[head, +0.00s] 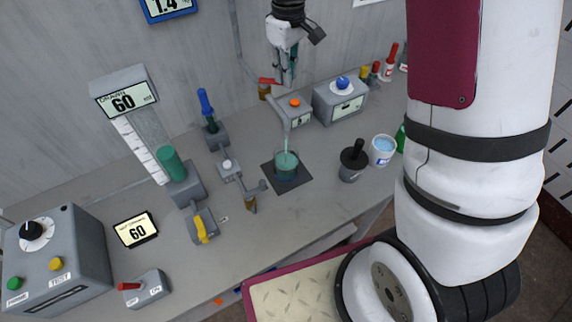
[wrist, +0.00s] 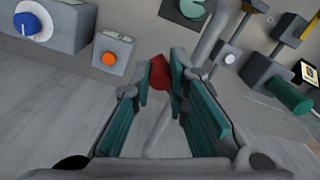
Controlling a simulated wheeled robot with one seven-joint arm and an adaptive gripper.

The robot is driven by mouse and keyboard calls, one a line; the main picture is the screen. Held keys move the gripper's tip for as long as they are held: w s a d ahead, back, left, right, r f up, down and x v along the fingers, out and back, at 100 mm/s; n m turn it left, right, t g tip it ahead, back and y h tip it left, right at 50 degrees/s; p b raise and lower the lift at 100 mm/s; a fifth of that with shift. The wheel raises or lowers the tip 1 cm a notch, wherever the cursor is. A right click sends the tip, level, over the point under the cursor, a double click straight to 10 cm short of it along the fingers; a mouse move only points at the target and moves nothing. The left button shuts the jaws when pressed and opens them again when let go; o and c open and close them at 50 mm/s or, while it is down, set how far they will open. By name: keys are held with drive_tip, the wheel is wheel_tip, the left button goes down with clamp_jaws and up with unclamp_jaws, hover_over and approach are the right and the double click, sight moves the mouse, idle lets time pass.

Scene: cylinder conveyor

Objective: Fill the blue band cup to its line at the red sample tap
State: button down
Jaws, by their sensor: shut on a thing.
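A clear cup (head: 286,168) of blue-green liquid stands on a dark square pad (head: 290,184). A thin stream (head: 287,143) falls into it from a grey spout (head: 283,117). The cup's band and fill line are too small to make out. The cup and pad show partly at the top edge of the wrist view (wrist: 188,8). My gripper (head: 283,82) is behind the spout, above the bench, pointing down. In the wrist view, a red tap handle (wrist: 160,73) is between my fingertips (wrist: 165,78), and the fingers are shut on it.
A box with an orange button (head: 295,102) and one with a blue knob (head: 342,82) stand right of my gripper. A black-handled pot (head: 353,160) and white tub (head: 382,150) are right of the cup. Blue (head: 206,104) and yellow (head: 201,230) levers are left.

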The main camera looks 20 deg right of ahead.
drive_tip(key=shift+s+d+f, duration=0.15)
drive_tip(key=shift+f, duration=0.2)
drive_tip(key=w+n, duration=0.1)
drive_tip(key=n, duration=0.1)
drive_tip(key=w+n+b, duration=0.1)
drive_tip(key=n, duration=0.2)
drive_tip(key=w+n, duration=0.1)
drive_tip(key=n, duration=0.2)
drive_tip(key=shift+w+d+b, duration=0.25)
drive_tip(key=shift+w+b, duration=0.15)
drive_tip(key=shift+c, duration=2)
unclamp_jaws()
drive_tip(key=shift+w, duration=0.15)
drive_tip(key=shift+r, duration=0.15)
drive_tip(key=shift+a+r, duration=0.1)
wheel_tip(320, 180, up, 9)
drive_tip(key=p, duration=0.1)
drive_tip(key=shift+r, duration=0.1)
